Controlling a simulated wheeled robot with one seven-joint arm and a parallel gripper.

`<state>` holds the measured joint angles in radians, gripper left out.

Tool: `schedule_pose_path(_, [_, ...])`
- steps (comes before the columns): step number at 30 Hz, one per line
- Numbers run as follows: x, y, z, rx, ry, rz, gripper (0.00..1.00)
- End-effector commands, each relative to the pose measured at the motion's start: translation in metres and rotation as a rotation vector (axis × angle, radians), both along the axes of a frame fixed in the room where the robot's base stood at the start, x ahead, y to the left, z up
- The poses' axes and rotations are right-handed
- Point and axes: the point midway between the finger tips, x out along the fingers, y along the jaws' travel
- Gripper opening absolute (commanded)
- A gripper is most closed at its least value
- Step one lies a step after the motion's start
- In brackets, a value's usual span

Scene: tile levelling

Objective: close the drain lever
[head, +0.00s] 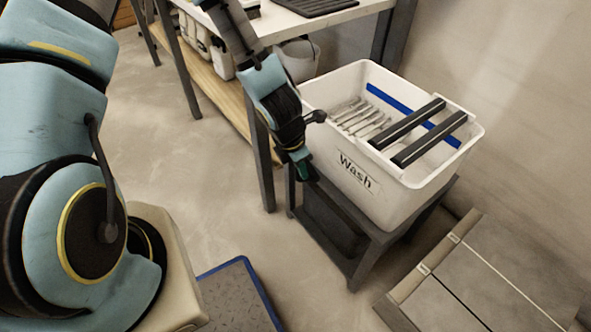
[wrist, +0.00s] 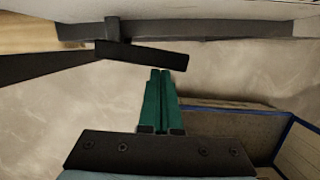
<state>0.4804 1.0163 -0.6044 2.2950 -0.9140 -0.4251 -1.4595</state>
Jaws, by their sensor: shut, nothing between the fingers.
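My gripper (head: 303,172) hangs in front of the left end of the white tub marked "Wash" (head: 330,145), near the tub's stand. In the wrist view its two green fingers (wrist: 160,74) lie together with nothing between them. Just beyond the fingertips is a short dark bar on a stub (wrist: 145,54), below a grey edge. It looks like the drain lever, lying roughly crosswise in the picture. The fingertips appear close to its right end; I cannot tell whether they touch. In the head view I cannot make out the lever; my arm may hide it.
The tub stands on a dark low stand (head: 370,255) and holds cutlery (head: 358,118) and two dark bars (head: 430,138). A table (head: 300,22) with a wooden lower shelf is behind. A blue-edged platform (head: 232,295) lies at the front. Pale floor (head: 190,215) is clear to the left.

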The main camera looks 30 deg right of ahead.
Motion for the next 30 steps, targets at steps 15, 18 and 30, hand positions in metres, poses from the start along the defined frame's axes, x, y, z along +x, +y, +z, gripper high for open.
schedule_pose_path(15, [-0.0038, -0.0108, 0.0002, -0.001, 0.0, 0.008, 0.0])
schedule_pose_path(18, [-0.0038, -0.0109, 0.0002, -0.001, 0.0, 0.008, 0.0])
schedule_pose_path(30, [-0.0028, -0.0109, 0.0005, -0.001, 0.0, 0.008, 0.0])
